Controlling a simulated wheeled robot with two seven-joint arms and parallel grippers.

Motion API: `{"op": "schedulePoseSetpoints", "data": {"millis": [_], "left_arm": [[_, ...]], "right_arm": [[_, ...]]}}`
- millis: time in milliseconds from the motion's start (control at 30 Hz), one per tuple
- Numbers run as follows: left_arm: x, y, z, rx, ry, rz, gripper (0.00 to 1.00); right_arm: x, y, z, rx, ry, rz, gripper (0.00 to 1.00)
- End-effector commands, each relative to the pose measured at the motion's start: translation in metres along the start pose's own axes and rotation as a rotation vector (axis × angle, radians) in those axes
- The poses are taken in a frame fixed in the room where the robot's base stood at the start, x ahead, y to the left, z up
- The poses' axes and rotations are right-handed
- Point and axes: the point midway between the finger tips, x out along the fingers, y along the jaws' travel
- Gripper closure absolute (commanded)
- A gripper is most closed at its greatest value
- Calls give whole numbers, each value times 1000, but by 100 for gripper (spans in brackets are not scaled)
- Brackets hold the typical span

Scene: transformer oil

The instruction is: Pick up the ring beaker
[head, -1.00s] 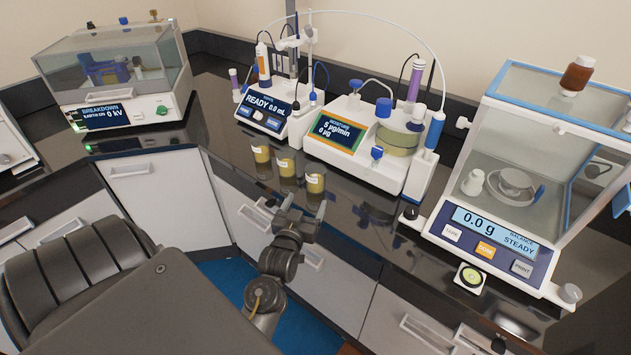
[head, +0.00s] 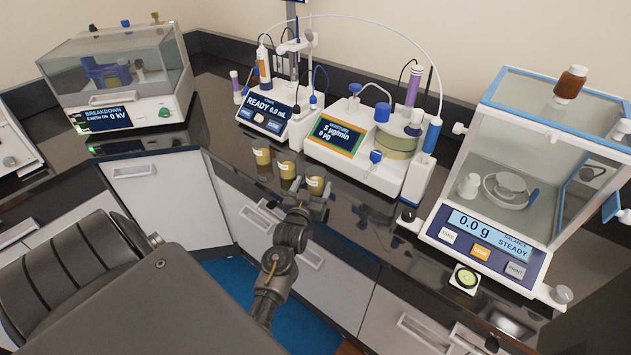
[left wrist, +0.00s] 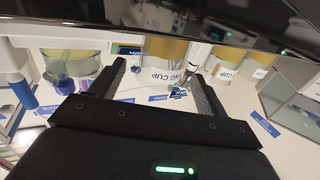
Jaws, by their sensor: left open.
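Three small cups of yellow oil stand in a row at the counter's front edge: a left cup (head: 262,157), a middle cup (head: 287,166) and a right cup (head: 315,185). I cannot tell from the head view which is the ring beaker. My left gripper (head: 305,205) is open and empty, just in front of the right cup. In the left wrist view, a cup (left wrist: 165,52) with an upside-down label partly reading "NG CUP" shows between the open fingers (left wrist: 160,88), apparently beyond their tips. Another labelled cup (left wrist: 262,58) is to its right.
The moisture meter (head: 360,150) and the titrator (head: 268,118) stand behind the cups. The balance (head: 490,235) is at the right, with a small round level (head: 466,279) before it. The breakdown tester (head: 120,85) is at the back left. Drawers lie below the counter edge.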

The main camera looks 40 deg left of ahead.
Motion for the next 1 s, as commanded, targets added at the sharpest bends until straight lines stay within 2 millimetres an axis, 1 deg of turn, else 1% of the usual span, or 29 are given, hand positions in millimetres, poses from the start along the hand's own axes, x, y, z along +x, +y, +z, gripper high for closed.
{"op": "schedulePoseSetpoints", "data": {"millis": [33, 100, 200, 467, 567, 900, 1000], "left_arm": [[8, -1, -5, 0, 0, 0, 24], [17, -1, -3, 0, 0, 0, 24], [25, -1, -2, 0, 1, -1, 24], [28, -1, 0, 0, 0, 0, 24], [27, -1, 0, 0, 0, 0, 36], [27, -1, -1, 0, 2, 0, 80], [27, -1, -1, 0, 2, 0, 81]], "right_arm": [[-9, 0, -1, 0, 0, 0, 64], [-10, 0, -1, 0, 0, 0, 64], [-11, 0, -1, 0, 0, 0, 64], [-11, 0, -1, 0, 0, 0, 64], [-11, 0, -1, 0, 0, 0, 64], [-11, 1, -1, 0, 1, 1, 64], [-11, 1, -1, -1, 1, 1, 64]]}}
